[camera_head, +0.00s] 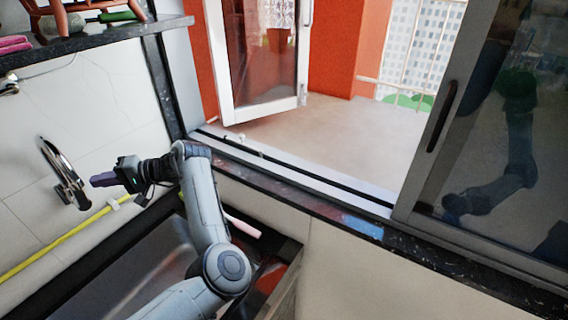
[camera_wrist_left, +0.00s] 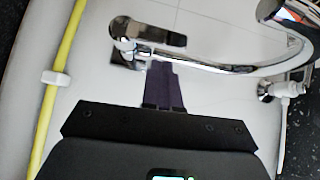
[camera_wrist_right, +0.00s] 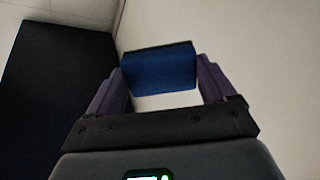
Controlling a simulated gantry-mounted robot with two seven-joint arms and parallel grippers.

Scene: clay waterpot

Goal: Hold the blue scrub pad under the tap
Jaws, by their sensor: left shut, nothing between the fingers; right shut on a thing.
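The chrome tap (camera_head: 66,178) is on the tiled wall at the left of the head view. It spans the upper part of the left wrist view (camera_wrist_left: 215,66). My left gripper (camera_head: 100,180) is beside the tap, shut and empty. In the left wrist view its purple fingers (camera_wrist_left: 162,82) are pressed together just below the chrome pipe; whether they touch it, I cannot tell. The blue scrub pad (camera_wrist_right: 160,70) shows only in the right wrist view. My right gripper (camera_wrist_right: 161,80) is shut on it, a purple finger at each side. The right gripper is outside the head view.
A sink (camera_head: 150,265) lies below my left arm. A yellow hose (camera_head: 60,240) runs along the wall and shows in the left wrist view. A shelf (camera_head: 90,42) is above. A sliding window (camera_head: 485,130) is at the right. A dark panel (camera_wrist_right: 50,100) is left of the pad.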

